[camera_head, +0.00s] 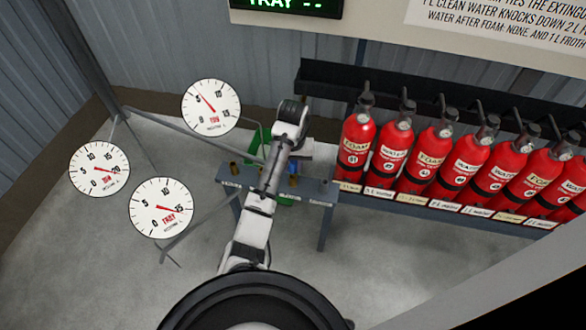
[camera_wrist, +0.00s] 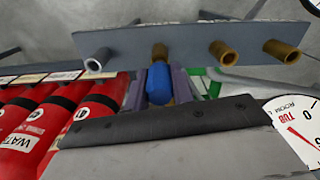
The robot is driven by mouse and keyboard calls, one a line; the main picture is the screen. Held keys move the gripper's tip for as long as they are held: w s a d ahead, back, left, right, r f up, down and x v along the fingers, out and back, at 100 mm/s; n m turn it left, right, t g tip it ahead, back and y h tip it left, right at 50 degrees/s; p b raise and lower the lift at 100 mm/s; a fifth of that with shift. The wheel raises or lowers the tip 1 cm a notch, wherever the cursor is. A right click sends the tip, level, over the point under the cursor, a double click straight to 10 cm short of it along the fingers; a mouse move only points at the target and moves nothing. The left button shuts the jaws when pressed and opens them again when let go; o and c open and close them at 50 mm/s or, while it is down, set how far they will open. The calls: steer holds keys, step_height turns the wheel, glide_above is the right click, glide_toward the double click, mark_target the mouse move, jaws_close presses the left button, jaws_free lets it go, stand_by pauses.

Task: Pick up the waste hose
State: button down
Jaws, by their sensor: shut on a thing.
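A grey bench or rail (camera_head: 310,187) with small labels stands ahead of my arm. In the wrist view the rail (camera_wrist: 190,40) carries a grey pipe stub (camera_wrist: 97,61) and brass stubs (camera_wrist: 224,52). My gripper (camera_wrist: 161,82) is shut on a blue hose end (camera_wrist: 159,84), which is between its two fingers. A brass stub sits directly behind the blue end; I cannot tell whether they touch. A bit of blue (camera_head: 293,168) shows beside my arm in the head view. My arm hides the fingers there. No label names the waste hose legibly.
Red extinguishers (camera_head: 431,158) stand in a row on a rack at the right. Round gauges (camera_head: 160,208) are at the left. A lit sign (camera_head: 290,5) hangs above. Grey floor is open at the left front.

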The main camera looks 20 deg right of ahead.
step_height(320, 180, up, 18)
steer(key=p, duration=0.9)
steer(key=shift+f, duration=0.1)
